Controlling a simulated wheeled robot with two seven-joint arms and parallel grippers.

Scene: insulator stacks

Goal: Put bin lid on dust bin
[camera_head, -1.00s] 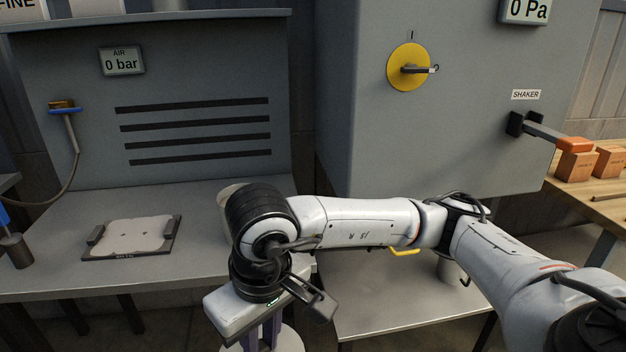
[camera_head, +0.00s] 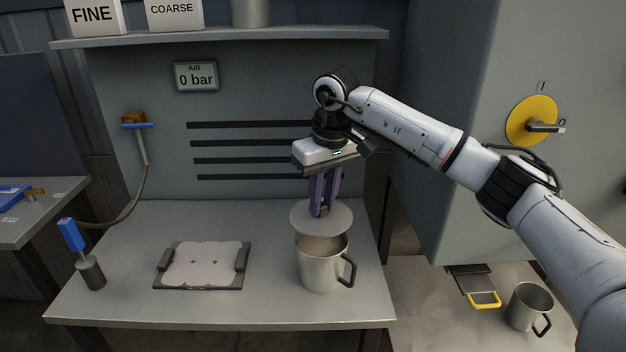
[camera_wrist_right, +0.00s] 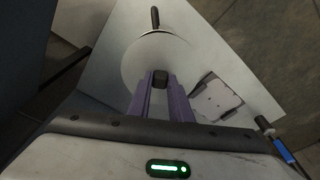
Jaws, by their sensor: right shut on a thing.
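The bin lid is a pale round disc (camera_head: 321,219) with a dark knob. My right gripper (camera_head: 321,207), with purple fingers, is shut on that knob and holds the lid level. The dust bin is a grey metal can (camera_head: 322,268) with a dark side handle, upright on the bench. The lid hangs above the bin's rear rim, and part of the open mouth shows below it. In the right wrist view the lid (camera_wrist_right: 157,55) hides most of the bin, and the bin's handle (camera_wrist_right: 154,16) sticks out beyond it. My left gripper is not seen.
A flat plate in a dark holder (camera_head: 203,265) lies left of the bin on the bench (camera_head: 250,315). A blue-handled tool in a dark cup (camera_head: 90,270) stands farther left. A second metal can (camera_head: 528,307) stands on the lower table at right. A slotted panel rises behind.

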